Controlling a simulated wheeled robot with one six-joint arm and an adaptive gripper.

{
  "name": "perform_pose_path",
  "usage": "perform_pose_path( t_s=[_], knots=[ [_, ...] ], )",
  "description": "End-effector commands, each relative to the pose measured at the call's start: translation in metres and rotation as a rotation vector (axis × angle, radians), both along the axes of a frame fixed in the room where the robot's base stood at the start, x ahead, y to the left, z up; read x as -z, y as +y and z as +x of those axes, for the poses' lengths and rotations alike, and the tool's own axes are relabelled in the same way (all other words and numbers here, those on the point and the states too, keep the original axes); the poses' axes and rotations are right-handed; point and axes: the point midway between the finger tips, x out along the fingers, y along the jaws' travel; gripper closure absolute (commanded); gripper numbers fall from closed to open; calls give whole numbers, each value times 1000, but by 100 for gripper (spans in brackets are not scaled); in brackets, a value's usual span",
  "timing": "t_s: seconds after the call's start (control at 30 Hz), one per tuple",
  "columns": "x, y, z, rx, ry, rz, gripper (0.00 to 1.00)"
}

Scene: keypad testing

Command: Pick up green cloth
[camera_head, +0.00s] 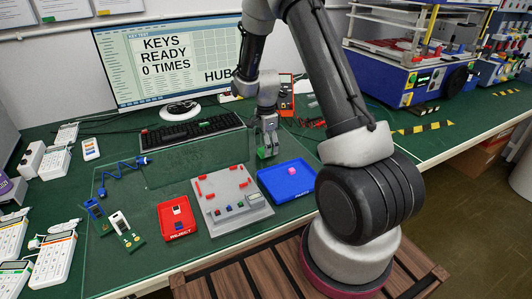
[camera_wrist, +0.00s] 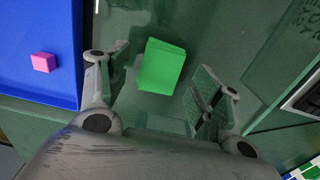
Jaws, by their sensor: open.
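The green cloth (camera_wrist: 162,66) is a small bright green folded block on the dark green mat in the wrist view. My gripper (camera_wrist: 160,85) is open, with one finger on each side of the cloth and nothing held. The cloth lies between and slightly beyond the fingertips, and I cannot tell whether they touch it. In the head view my gripper (camera_head: 267,150) points down behind the blue tray, and a little of the green cloth (camera_head: 262,154) shows beside its fingers.
A blue tray (camera_head: 272,188) with a pink cube (camera_head: 292,171) stands close to my gripper. A grey test fixture (camera_head: 228,212), a red reject tray (camera_head: 177,232) and a black keyboard (camera_head: 190,131) are nearby. A clear panel (camera_head: 175,168) stands left of my gripper.

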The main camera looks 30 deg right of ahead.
Motion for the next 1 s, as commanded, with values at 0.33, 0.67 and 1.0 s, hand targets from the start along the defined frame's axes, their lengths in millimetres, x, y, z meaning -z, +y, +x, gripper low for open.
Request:
perform_pose_path(
  t_s=[0.33, 0.67, 1.0],
  knots=[
    [14, 0, 0, -1, -1, 0, 35],
    [14, 0, 0, -1, -1, 0, 77],
    [4, 0, 1, -1, -4, 0, 80]
  ],
)
